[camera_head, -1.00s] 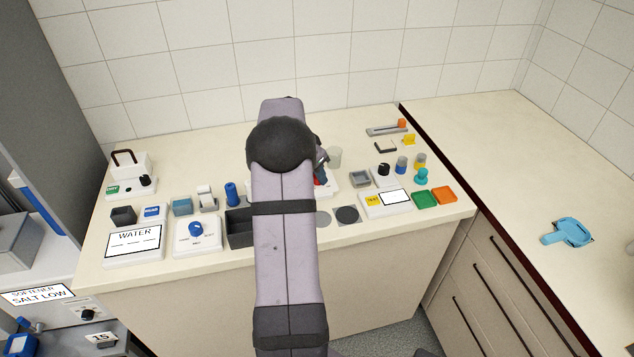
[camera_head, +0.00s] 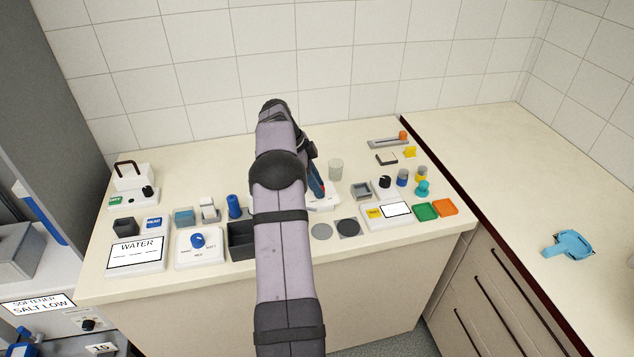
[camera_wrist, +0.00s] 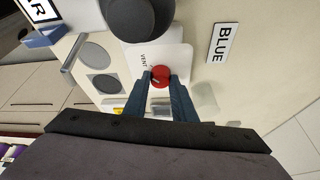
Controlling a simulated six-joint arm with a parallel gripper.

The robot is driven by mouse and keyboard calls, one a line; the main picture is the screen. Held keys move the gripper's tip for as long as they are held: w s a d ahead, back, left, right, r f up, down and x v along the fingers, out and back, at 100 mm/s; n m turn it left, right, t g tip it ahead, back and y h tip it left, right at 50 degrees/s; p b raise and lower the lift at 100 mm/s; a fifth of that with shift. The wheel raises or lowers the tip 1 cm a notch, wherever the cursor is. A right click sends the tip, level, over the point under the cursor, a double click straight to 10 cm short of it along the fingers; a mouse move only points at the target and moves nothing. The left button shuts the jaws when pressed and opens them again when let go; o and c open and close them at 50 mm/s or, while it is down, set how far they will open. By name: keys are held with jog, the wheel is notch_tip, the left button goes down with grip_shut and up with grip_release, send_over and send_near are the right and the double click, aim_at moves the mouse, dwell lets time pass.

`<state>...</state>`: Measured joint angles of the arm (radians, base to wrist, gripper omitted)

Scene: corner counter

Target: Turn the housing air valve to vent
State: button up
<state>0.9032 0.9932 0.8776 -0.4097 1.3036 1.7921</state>
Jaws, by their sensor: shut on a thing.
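The housing air valve is a small round red knob (camera_wrist: 160,77) on a white plate (camera_wrist: 176,55) in the wrist view. The word VENT is printed on the plate beside the knob. My gripper (camera_wrist: 161,80) has its two blue fingers on either side of the red knob and is shut on it. A light mark shows on the knob, but its exact pointing direction is too small to tell. In the head view my arm hides the knob and most of the plate.
A clear glass (camera_head: 336,170) stands close to the right of my gripper. A black open box (camera_head: 241,240) and a blue bottle-like piece (camera_head: 234,207) stand to the left. Grey and dark discs (camera_head: 321,231) lie in front. The right-hand counter is mostly clear.

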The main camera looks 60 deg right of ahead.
dwell(0.5)
jog(key=o, duration=1)
jog(key=shift+b+v, duration=0.5)
jog(key=shift+v, duration=3.25)
jog(key=shift+d, duration=0.1)
